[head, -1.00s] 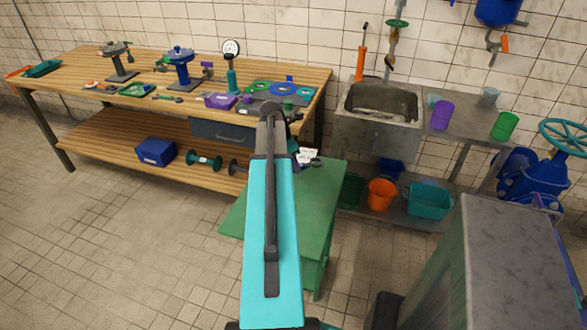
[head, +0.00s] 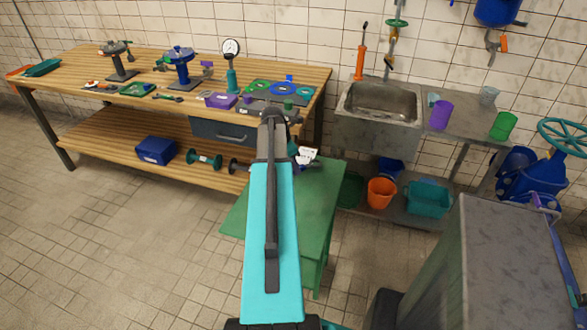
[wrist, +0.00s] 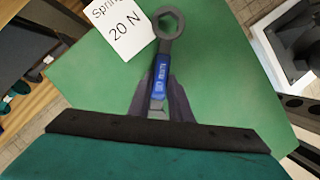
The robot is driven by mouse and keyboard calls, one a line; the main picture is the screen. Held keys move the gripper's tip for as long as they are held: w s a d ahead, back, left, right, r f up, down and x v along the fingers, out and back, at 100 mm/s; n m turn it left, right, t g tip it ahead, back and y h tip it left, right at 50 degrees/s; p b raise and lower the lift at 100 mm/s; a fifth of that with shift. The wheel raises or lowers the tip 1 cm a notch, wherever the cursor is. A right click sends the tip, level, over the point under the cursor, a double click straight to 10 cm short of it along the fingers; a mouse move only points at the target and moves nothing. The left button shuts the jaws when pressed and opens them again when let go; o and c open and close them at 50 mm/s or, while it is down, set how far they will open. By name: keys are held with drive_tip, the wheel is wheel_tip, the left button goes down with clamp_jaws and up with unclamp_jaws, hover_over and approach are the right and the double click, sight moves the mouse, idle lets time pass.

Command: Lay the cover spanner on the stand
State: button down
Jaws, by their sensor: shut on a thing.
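The cover spanner (wrist: 160,86) has a blue labelled handle and a dark grey ring head that points away from my gripper. My gripper (wrist: 160,100) is shut on its handle, one dark finger on each side. The stand (wrist: 225,75) is a green flat top below the spanner in the wrist view. It also shows in the head view (head: 318,205), partly behind my arm. I cannot tell whether the spanner touches the top. In the head view my arm hides most of the gripper and spanner.
A white card reading "20 N" (wrist: 120,27) is at the stand's far edge, beside the ring head. A wooden workbench (head: 75,72) with tools stands behind left. A sink (head: 380,105) is behind right. A grey cabinet (head: 515,265) is at front right. Floor is free at left.

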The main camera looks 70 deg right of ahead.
drive_tip(key=shift+f, duration=0.55)
drive_tip(key=c, duration=1.6)
unclamp_jaws()
drive_tip(key=shift+r, duration=0.1)
drive_tip(key=shift+b+v, duration=0.95)
drive_tip(key=shift+v, duration=4.95)
drive_tip(key=shift+w, duration=0.1)
